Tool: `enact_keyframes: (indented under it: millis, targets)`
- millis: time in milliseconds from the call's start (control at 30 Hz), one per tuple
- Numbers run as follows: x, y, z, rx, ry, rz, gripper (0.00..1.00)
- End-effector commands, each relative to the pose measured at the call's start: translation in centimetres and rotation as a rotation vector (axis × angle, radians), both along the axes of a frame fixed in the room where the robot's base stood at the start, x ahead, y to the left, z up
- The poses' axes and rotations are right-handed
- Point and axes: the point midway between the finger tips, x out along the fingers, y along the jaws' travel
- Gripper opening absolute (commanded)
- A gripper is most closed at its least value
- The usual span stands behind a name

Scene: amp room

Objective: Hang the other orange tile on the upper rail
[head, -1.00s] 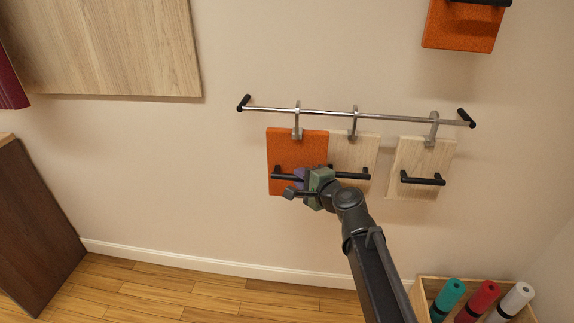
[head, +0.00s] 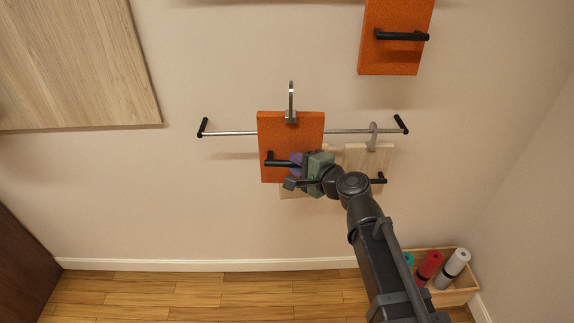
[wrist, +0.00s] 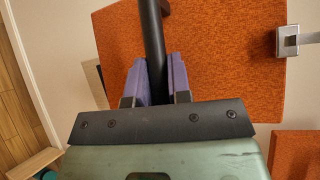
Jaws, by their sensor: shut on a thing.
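My gripper (head: 294,168) is shut on the black handle of an orange tile (head: 291,132). In the wrist view, the purple finger pads (wrist: 160,80) close on the black handle (wrist: 153,45) of that tile (wrist: 225,60). The tile is held upright in front of the lower rail (head: 345,131), with its metal hook (head: 291,100) standing above that rail and around nothing. Another orange tile (head: 385,60) hangs higher up on the right; its top and the upper rail are out of the head view.
A pale wood tile (head: 360,155) hangs on the lower rail at right. Another pale tile (head: 292,192) is mostly hidden behind the held tile. A large wood panel (head: 70,60) is on the wall at left. A crate (head: 460,293) with rolled mats stands on the floor at lower right.

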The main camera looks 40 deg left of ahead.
Motion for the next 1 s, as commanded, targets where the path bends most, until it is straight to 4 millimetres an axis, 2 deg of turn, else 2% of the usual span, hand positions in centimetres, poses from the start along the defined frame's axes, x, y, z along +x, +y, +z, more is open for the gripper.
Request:
enact_keyframes:
  millis: [33, 400, 500, 600, 700, 833, 1000]
  targets:
    - [0.4, -0.4, 5.2, 0.000, 0.001, -0.006, 0.00]
    - [2.2, -3.7, 22.9, 0.001, 0.008, -0.020, 0.00]
    - [2.4, -4.6, 26.9, 0.001, 0.009, -0.017, 0.00]
    - [2.4, -5.3, 29.6, 0.000, 0.008, -0.008, 0.00]
    - [2.1, -5.8, 30.9, 0.000, 0.007, 0.005, 0.00]
    - [1.0, -6.2, 30.1, 0.000, 0.002, 0.049, 0.00]
    - [1.1, -5.9, 30.0, -0.002, -0.002, 0.055, 0.00]
